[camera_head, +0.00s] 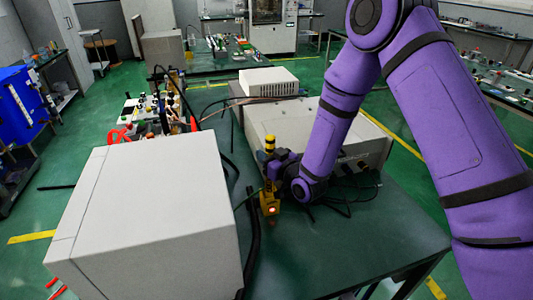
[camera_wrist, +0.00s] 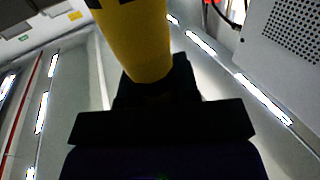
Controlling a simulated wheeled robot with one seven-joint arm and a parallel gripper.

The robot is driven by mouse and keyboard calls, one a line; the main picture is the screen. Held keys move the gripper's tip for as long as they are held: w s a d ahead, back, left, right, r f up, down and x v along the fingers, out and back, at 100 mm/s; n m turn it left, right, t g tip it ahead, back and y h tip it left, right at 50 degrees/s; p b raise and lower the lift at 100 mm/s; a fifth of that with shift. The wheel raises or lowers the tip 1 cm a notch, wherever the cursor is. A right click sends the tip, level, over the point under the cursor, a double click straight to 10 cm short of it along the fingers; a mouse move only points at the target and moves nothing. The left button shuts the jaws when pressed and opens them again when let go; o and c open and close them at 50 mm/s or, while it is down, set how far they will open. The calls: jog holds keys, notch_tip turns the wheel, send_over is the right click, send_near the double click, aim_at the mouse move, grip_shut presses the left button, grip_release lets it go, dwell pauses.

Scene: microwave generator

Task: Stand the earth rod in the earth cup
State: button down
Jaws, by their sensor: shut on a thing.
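The earth rod (camera_head: 269,146), yellow with black bands, stands roughly upright at my purple wrist in the head view. In the wrist view its thick yellow shaft (camera_wrist: 136,40) rises from between the dark jaws of my gripper (camera_wrist: 155,88), which is shut on it. In the head view my gripper (camera_head: 272,186) is low over the green table. A yellow part (camera_head: 268,201) with a glowing reddish spot shows directly below it, near the tabletop. I cannot tell whether this part is the earth cup or belongs to the rod or gripper. The rod's lower end cannot be made out.
A large pale cabinet (camera_head: 150,215) fills the left foreground. A pale box-shaped unit (camera_head: 285,124) stands behind my gripper, with a smaller vented box (camera_head: 268,82) beyond it. Black cables (camera_head: 253,235) lie on the green table (camera_head: 350,250). The table's right front is clear.

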jog(key=c, duration=0.8)
grip_release()
jog(key=v, duration=1.1)
jog(key=shift+r, duration=0.1)
